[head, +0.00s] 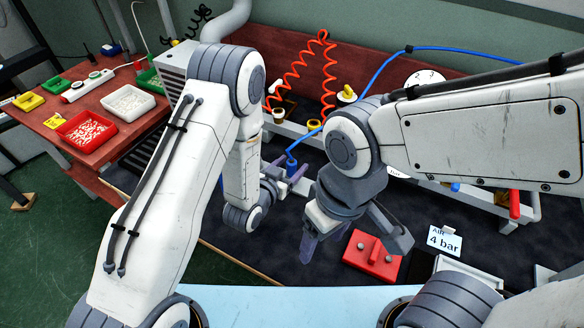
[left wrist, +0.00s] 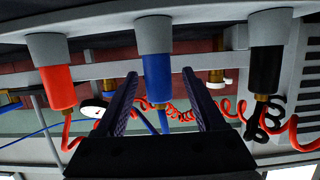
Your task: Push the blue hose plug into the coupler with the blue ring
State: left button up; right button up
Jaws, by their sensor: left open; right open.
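In the head view the plug (head: 291,162) shows only small, by my left gripper's fingers. My left gripper (head: 287,178) is open, with its purple fingers (left wrist: 160,100) on either side of the plug in the wrist picture; contact cannot be told. My right gripper (head: 352,244) is open and empty above the dark mat.
A red plug (left wrist: 57,85) and a black plug (left wrist: 267,70) flank the blue one. An orange-red coiled hose (head: 300,75) hangs behind. A red block (head: 372,258) and a "4 bar" card (head: 444,240) lie near my right gripper. A red side table (head: 95,150) holds trays.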

pick_arm(q)
jog(key=x, duration=0.3)
jog(key=shift+d+f, duration=0.1)
jog(key=shift+d, duration=0.05)
grip_shut()
